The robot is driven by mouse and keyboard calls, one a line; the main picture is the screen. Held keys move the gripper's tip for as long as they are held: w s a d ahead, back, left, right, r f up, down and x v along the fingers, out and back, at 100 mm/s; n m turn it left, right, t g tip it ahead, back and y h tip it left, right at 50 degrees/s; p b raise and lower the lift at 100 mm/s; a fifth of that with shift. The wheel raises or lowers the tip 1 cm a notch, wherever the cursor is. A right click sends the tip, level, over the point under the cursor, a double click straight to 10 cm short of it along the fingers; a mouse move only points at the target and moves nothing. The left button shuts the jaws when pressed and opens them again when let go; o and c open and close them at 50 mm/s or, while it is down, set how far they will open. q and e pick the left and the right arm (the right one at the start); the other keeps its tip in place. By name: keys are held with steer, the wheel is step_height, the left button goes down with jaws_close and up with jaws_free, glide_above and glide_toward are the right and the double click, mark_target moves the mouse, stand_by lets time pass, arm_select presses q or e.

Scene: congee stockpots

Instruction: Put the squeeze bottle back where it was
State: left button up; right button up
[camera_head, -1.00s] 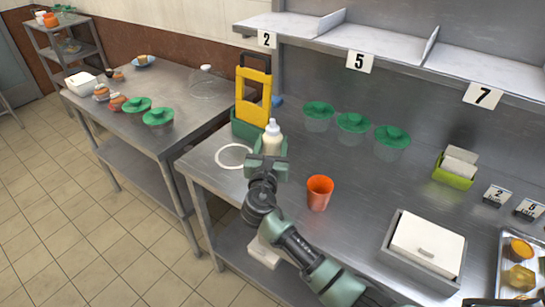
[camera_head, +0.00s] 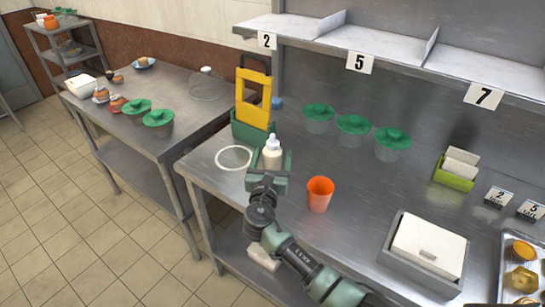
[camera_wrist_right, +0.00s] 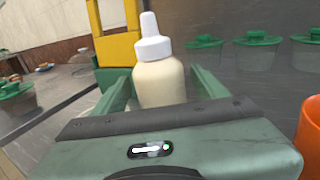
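The squeeze bottle (camera_head: 272,155), cream-coloured with a white cap and nozzle, is upright over the near left part of the steel table, just right of a white ring (camera_head: 219,163). It also shows in the right wrist view (camera_wrist_right: 160,82). My right gripper (camera_head: 271,163) has one finger on each side of the bottle. The fingers look spread, with a narrow gap beside the bottle. The palm hides the bottle's base, so its contact with the table is not visible. My left gripper is not in view.
A green caddy with a yellow frame (camera_head: 254,98) stands right behind the bottle. An orange cup (camera_head: 319,194) is close on the right. Several green-lidded containers (camera_head: 353,129) stand farther back. A grey box with a white lid (camera_head: 428,248) is at the front right.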

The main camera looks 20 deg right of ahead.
steer(key=shift+s, duration=0.1)
steer(key=v, duration=1.2)
steer(key=shift+a+r, duration=0.1)
steer(key=shift+r, duration=0.1)
